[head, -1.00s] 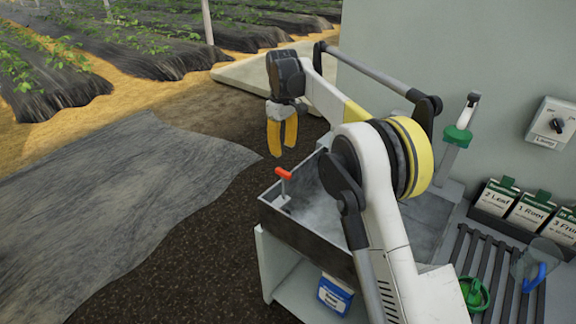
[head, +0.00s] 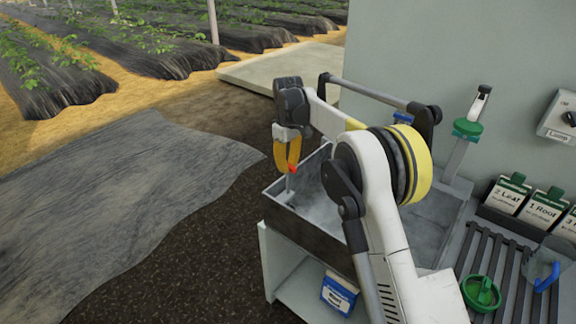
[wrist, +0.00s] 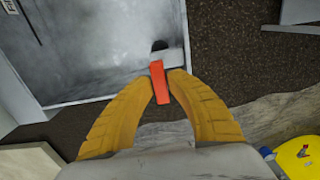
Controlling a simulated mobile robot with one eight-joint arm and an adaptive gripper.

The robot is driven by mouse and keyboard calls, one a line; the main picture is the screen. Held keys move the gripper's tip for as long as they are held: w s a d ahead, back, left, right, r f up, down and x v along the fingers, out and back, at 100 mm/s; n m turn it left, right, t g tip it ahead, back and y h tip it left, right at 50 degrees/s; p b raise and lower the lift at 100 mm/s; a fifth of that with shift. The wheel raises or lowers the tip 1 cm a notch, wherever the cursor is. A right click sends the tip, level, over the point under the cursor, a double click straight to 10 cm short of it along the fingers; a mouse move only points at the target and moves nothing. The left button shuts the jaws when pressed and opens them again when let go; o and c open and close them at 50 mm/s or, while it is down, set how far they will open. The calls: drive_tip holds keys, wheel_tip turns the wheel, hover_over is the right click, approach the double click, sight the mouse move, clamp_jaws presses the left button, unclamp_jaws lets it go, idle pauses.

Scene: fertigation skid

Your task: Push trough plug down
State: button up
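The trough plug, with its red-orange handle (head: 292,169) on a pale stem, stands upright at the left end of the grey metal trough (head: 312,232). My gripper (head: 289,170), with yellow fingers, points down over that end, its tips at the handle. In the wrist view the plug's handle (wrist: 160,84) lies between the two fingertips (wrist: 162,82), which close against it from both sides. A dark round hole shows in the trough floor (wrist: 90,50) just beyond the handle. The fingers hide part of the plug, and its lower end is hard to make out.
My arm spans the trough from the right. A slatted rack (head: 490,265) with a green round item (head: 481,292) and a clear jug (head: 545,268) lies right. Seed packets (head: 510,193) line the wall. A blue-and-white box (head: 339,292) sits below. The left ground is open.

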clamp_jaws()
drive_tip(key=b, duration=0.1)
hover_over(288, 193)
drive_tip(key=f, duration=0.4)
drive_tip(key=shift+w+f, duration=0.3)
drive_tip(key=shift+f, duration=0.05)
drive_tip(key=o, duration=0.6)
unclamp_jaws()
drive_tip(key=shift+o, duration=0.2)
drive_tip(key=shift+r, duration=0.1)
wheel_tip(288, 193, up, 12)
